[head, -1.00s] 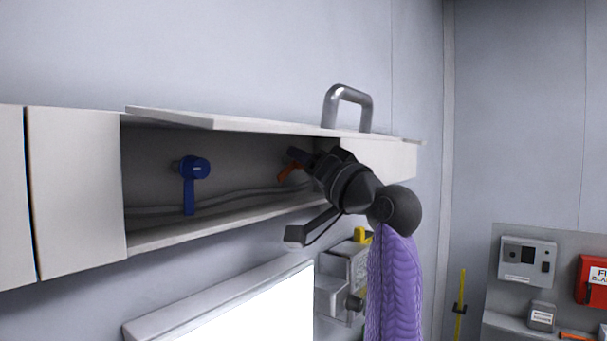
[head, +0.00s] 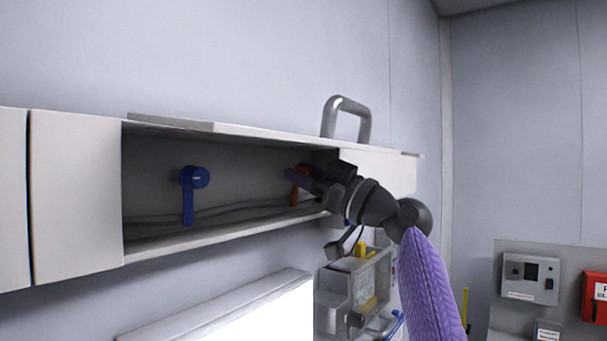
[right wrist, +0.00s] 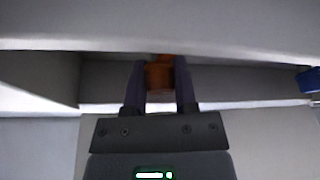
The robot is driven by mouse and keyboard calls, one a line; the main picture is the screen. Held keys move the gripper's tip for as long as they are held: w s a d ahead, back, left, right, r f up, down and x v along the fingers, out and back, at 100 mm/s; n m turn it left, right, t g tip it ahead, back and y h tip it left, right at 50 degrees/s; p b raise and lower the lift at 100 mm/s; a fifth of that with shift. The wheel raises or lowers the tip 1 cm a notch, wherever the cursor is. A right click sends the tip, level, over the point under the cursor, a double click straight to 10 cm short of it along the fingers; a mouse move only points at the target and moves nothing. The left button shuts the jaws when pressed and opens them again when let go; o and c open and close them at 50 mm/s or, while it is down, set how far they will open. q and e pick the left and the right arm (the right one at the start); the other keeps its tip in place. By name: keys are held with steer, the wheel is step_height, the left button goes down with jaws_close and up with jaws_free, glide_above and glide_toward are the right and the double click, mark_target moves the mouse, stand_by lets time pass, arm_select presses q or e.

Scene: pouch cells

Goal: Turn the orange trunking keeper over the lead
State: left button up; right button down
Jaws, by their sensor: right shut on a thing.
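The orange keeper (head: 295,194) is inside the open trunking (head: 230,145), towards its right end. Its arm hangs down in the head view, and its lower end is close to the grey lead (head: 250,206) along the trunking floor. My right gripper (head: 294,177) reaches in from the right and is shut on the keeper's top. In the right wrist view the orange keeper (right wrist: 160,73) sits between the two dark fingers (right wrist: 160,85). The fingers hide part of it in the head view. My left gripper is not in view.
A blue keeper (head: 188,195) hangs straight down further left in the trunking. A bright panel (head: 230,315) and a grey wall unit (head: 350,290) are below. The trunking's front lip runs beneath my gripper.

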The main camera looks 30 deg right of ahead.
steer(key=shift+n+g+y, duration=0.4)
steer(key=shift+n+y, duration=0.1)
steer(key=shift+n, duration=1)
steer(key=shift+c, duration=2)
jaws_free()
steer(key=b+v, duration=0.5)
steer(key=v, duration=0.5)
steer(key=shift+b, duration=0.4)
steer(key=shift+d, duration=0.1)
